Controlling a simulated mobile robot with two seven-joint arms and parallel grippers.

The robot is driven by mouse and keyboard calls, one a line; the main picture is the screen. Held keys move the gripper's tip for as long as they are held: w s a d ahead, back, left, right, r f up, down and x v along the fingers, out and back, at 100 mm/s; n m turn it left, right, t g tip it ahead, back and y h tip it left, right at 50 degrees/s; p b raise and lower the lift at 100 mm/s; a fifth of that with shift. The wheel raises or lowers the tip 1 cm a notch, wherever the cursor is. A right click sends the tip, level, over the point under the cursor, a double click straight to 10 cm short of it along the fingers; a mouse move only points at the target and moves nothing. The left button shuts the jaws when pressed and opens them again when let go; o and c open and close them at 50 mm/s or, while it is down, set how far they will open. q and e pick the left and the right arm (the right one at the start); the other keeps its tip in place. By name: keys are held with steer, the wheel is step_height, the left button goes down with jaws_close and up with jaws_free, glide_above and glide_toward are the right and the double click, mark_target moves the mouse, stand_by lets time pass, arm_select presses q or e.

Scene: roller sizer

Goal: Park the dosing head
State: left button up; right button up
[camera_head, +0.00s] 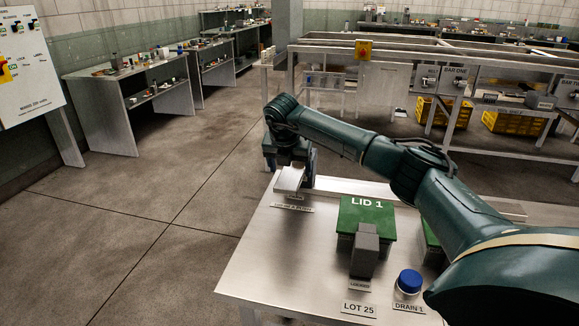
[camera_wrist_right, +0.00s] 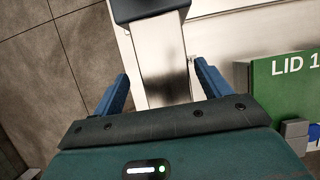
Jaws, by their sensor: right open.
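My right gripper (camera_head: 296,182) hangs at the left end of the metal bench, pointing down. In the right wrist view its two blue fingers (camera_wrist_right: 160,80) are apart. Between and beyond them is a pale metal piece (camera_wrist_right: 150,52) with a dark block (camera_wrist_right: 148,9) at its far end. This piece also shows as a light block (camera_head: 289,179) beside the gripper in the head view. It may be the dosing head or its park; I cannot tell which. The fingers do not visibly press on it. My left gripper is not in view.
A green box marked LID 1 (camera_head: 367,215) stands on the bench (camera_head: 262,262), with a grey block (camera_head: 364,250) before it. A blue-capped jar (camera_head: 409,281) stands near the DRAIN 1 label (camera_head: 408,306). The bench's front left is clear.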

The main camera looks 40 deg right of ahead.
steer(key=v, duration=1.3)
steer(key=shift+r+b, duration=0.15)
steer(key=shift+b, duration=0.3)
steer(key=shift+a, duration=0.1)
